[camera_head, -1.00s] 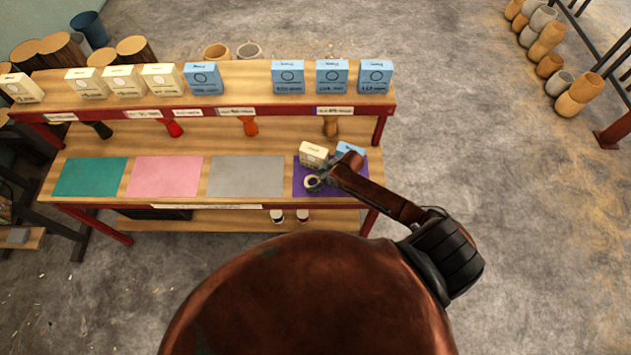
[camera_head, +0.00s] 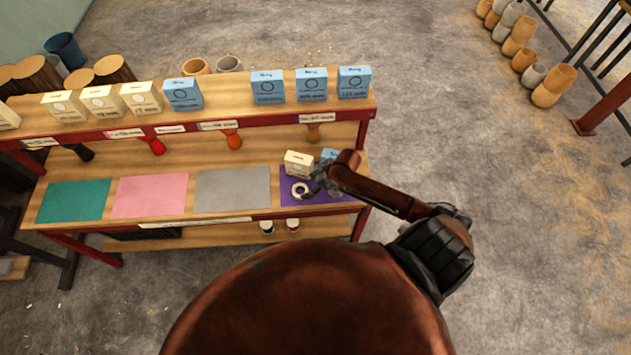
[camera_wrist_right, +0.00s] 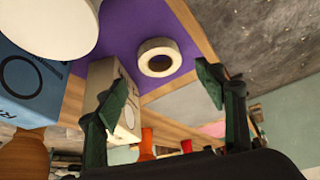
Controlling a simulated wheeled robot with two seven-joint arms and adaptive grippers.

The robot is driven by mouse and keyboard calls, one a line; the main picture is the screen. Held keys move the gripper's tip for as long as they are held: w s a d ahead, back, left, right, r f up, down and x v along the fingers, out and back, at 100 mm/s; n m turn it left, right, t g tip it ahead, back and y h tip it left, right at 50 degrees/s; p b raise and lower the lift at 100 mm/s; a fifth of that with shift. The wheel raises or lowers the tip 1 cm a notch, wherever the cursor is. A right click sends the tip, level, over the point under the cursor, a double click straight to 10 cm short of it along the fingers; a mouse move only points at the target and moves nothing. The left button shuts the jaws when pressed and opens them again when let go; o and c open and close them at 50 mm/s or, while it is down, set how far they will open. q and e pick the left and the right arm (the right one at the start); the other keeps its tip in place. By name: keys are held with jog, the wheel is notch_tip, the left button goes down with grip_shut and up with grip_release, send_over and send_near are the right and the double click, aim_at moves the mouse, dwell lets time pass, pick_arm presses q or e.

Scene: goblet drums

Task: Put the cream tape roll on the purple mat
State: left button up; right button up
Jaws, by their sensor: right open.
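The cream tape roll (camera_head: 294,190) lies flat on the purple mat (camera_head: 322,199), towards the mat's left side. In the right wrist view the roll (camera_wrist_right: 143,60) shows as a ring with a dark hole, resting on the purple surface (camera_wrist_right: 140,18). My right gripper (camera_head: 318,184) is just right of the roll in the head view, apart from it. In the wrist view its green fingertips (camera_wrist_right: 160,86) are spread wide with nothing between them. My left gripper is not in view.
A cream box (camera_head: 298,163) and a blue box (camera_head: 328,156) stand at the mat's back edge. A white round object (camera_wrist_right: 45,22) is close in the wrist view. Grey (camera_head: 232,188), pink (camera_head: 150,195) and teal (camera_head: 75,200) mats lie empty to the left.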

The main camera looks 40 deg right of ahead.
jog(key=v, duration=0.5)
jog(key=shift+r, duration=0.15)
